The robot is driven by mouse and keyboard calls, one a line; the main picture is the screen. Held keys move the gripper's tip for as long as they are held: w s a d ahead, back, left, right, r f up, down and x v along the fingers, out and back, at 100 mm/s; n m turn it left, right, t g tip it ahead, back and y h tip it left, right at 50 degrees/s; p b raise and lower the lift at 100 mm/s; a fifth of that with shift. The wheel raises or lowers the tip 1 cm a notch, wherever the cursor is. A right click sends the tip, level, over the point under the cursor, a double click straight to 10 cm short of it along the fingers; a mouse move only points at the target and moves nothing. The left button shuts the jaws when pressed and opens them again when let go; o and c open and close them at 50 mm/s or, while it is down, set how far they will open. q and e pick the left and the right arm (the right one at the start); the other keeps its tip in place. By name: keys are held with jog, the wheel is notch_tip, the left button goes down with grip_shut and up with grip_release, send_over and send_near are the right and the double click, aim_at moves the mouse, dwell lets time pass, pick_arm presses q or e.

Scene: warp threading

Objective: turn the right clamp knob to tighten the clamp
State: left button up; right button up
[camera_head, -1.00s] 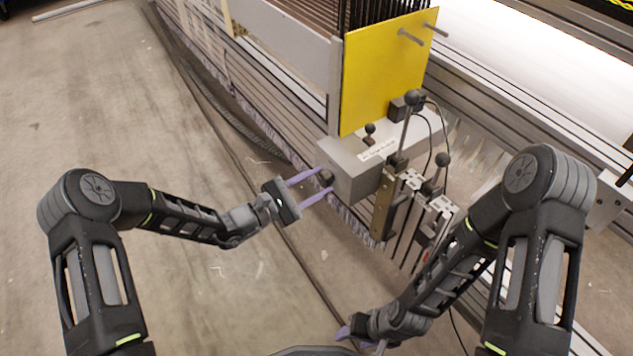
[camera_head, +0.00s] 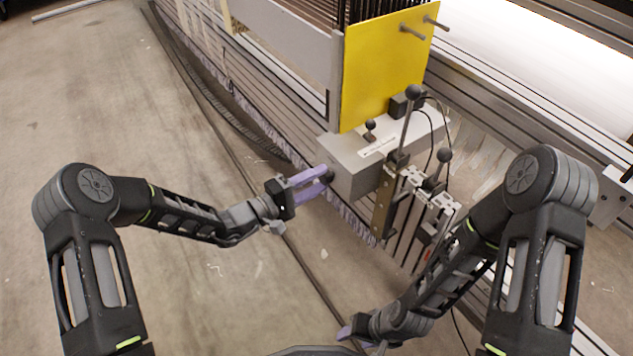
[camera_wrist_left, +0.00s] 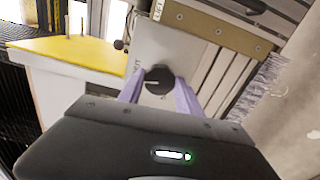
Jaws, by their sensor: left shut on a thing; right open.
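The clamp knob is a small black round knob (camera_wrist_left: 159,80) with a light line on its face, on the end of the grey box (camera_head: 352,180). In the head view the knob (camera_head: 328,174) is mostly covered by the fingertips. My left gripper (camera_head: 323,175) has its purple fingers shut on the knob, one on each side; in the left wrist view the fingers (camera_wrist_left: 158,88) flank it. My right gripper (camera_head: 350,335) is low in the head view, away from the box, open and empty.
A yellow plate (camera_head: 385,70) stands behind the box. Black ball-topped levers (camera_head: 413,92) and metal clamp bars (camera_head: 405,210) are right of the knob. A striped metal beam (camera_head: 215,80) runs behind.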

pick_arm(q)
jog(key=shift+m+b, duration=0.4)
jog(key=shift+m, duration=1)
jog(key=o, duration=1.4)
jog(key=shift+c, duration=0.2)
jog(key=shift+s+a, duration=0.1)
jog(key=p+v, duration=0.1)
jog(key=v, duration=0.6)
jog(key=shift+s+a+p, duration=0.2)
jog(key=shift+p, duration=0.15)
jog(key=shift+f, duration=0.1)
